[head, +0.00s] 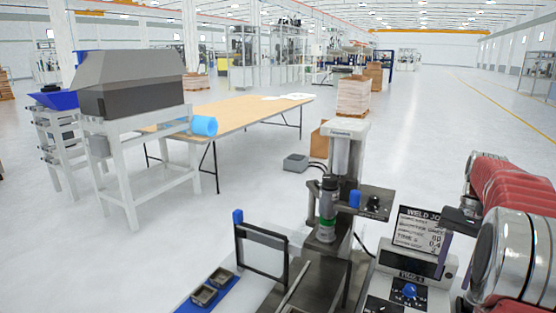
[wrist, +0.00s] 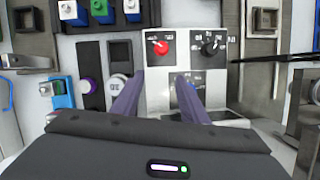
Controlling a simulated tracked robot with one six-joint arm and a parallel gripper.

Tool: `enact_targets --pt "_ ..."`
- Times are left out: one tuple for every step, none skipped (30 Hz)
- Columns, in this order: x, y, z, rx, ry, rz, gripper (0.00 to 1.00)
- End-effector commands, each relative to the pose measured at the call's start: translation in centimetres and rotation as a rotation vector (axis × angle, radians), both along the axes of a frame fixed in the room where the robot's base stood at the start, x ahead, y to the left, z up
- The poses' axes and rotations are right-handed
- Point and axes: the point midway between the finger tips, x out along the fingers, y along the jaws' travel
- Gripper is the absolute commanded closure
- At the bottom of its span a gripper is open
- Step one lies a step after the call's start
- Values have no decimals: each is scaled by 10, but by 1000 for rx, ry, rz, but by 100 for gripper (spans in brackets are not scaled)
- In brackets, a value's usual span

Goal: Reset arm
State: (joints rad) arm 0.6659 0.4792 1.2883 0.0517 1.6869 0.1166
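My gripper (wrist: 160,84) shows in the wrist view with its two purple fingers apart and nothing between them. It is open and points at a white control panel (wrist: 154,92) with a red knob (wrist: 161,47) and a black knob (wrist: 210,48). I cannot tell whether the fingertips touch the panel. In the head view my red and silver arm is at the right edge, and my gripper (head: 445,238) is partly seen beside the white weld control box.
A weld control box (head: 410,274) and a press-like station (head: 342,170) stand close in front. A blue tray (head: 208,292) with small metal parts lies at the bottom. A wooden table (head: 245,111) and a grey machine (head: 130,85) stand farther left. Floor at the right is clear.

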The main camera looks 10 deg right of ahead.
Motion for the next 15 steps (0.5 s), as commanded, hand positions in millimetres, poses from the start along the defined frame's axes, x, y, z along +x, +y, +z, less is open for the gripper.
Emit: enact_targets --pt "-1 1 -12 -2 -2 4 60" --pt "-2 1 -16 -7 -9 7 60" --pt "-4 2 -20 -15 -17 11 60" --pt "-5 4 -23 -21 -25 14 60" --pt "-6 5 -25 -27 -32 19 60" --pt "-7 9 -28 -36 -43 28 60" --pt "-8 13 -29 -43 -51 36 60" --pt "-9 16 -30 -50 -60 44 60" --pt "-10 22 -31 -61 -73 56 60" --pt "-11 26 -31 -69 -83 65 60" --pt "-12 31 -31 -78 -94 75 60" --pt "-13 39 -31 -89 -107 89 60" --pt "-14 44 -31 -98 -118 100 60" --pt "-16 50 -30 -106 -130 111 60" --pt "-17 58 -30 -117 -144 127 60"
